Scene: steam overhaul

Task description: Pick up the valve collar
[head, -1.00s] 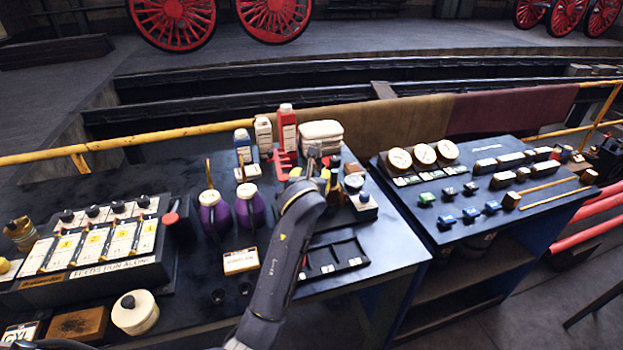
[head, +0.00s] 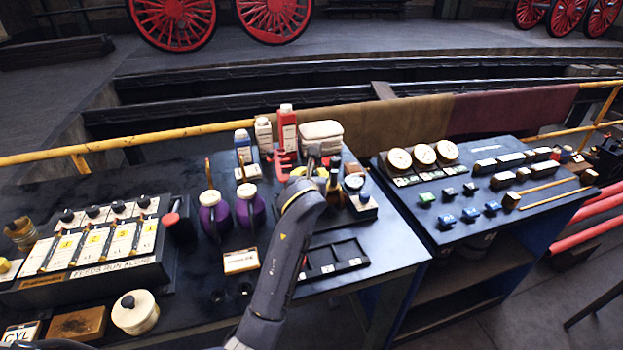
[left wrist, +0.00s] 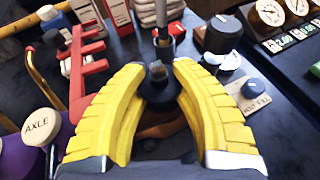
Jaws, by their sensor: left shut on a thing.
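My left gripper (head: 325,182) is at the back of the left bench, behind its own wrist in the head view. In the left wrist view its yellow fingers (left wrist: 160,70) close around a dark round piece (left wrist: 158,92), which I take for the valve collar. A grey upright post (left wrist: 165,45) shows just beyond it. A brownish part shows below, between the fingers. The collar's underside is hidden, and I cannot tell whether it is clear of the bench. My right gripper is not in view.
A red bracket (left wrist: 88,75) stands close left of the fingers. A black knob-like cylinder (left wrist: 223,33) and a labelled block (left wrist: 248,95) are to the right. Purple jugs (head: 250,205) stand left of the arm. An empty divided tray (head: 335,258) lies in front.

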